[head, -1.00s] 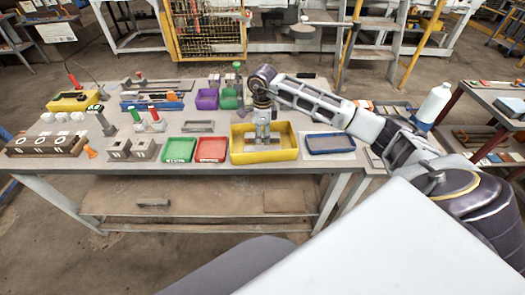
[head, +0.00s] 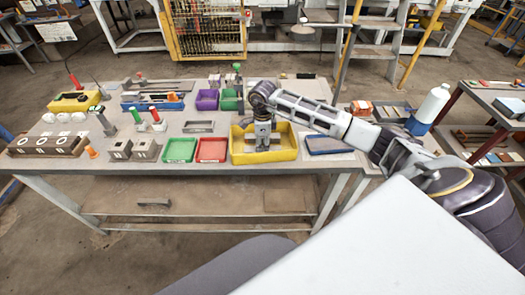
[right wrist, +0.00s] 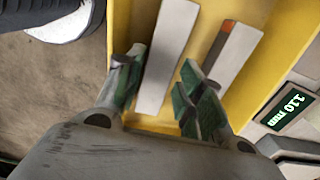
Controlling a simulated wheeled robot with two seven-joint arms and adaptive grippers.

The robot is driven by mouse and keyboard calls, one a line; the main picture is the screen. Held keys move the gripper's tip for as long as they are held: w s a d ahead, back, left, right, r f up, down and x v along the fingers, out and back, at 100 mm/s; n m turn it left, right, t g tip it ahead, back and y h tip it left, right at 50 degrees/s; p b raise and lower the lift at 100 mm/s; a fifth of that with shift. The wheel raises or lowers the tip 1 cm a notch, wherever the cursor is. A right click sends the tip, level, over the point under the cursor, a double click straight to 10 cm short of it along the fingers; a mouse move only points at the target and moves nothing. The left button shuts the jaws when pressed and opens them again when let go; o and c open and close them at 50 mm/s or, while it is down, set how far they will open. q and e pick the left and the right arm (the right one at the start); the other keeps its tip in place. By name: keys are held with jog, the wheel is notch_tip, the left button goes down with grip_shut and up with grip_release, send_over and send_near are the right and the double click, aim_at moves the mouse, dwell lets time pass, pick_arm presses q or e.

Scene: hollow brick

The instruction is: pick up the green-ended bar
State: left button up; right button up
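My right gripper (head: 263,143) points down into the yellow tray (head: 237,156) on the table. In the right wrist view, the right gripper (right wrist: 165,92) has its fingers apart, with dark green surfaces on them. A pale grey bar (right wrist: 168,55) lies in the yellow tray (right wrist: 120,30) between the fingers; I cannot tell whether they touch it. No green end shows clearly on this bar. A second grey bar with an orange-red end (right wrist: 236,52) lies to its right, partly behind the right finger. My left gripper is not in view.
Green (head: 180,150) and red (head: 212,150) trays stand left of the yellow tray, and a dark blue tray (head: 328,145) stands to its right. Purple (head: 207,99) and green bins stand behind. Blocks and fixtures fill the table's left side.

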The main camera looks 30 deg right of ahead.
jog(key=shift+f, duration=1.1)
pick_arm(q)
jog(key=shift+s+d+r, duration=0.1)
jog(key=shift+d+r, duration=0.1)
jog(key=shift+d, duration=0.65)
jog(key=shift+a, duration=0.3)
pick_arm(e)
jog(key=shift+c, duration=0.4)
grip_shut()
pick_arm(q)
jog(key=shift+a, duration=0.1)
pick_arm(e)
jog(key=shift+r, duration=0.1)
notch_tip(320, 180, up, 8)
jog(key=shift+r+b, duration=0.2)
jog(key=shift+b, duration=0.35)
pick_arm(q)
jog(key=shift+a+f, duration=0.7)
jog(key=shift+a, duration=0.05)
pick_arm(e)
jog(key=shift+r, duration=0.75)
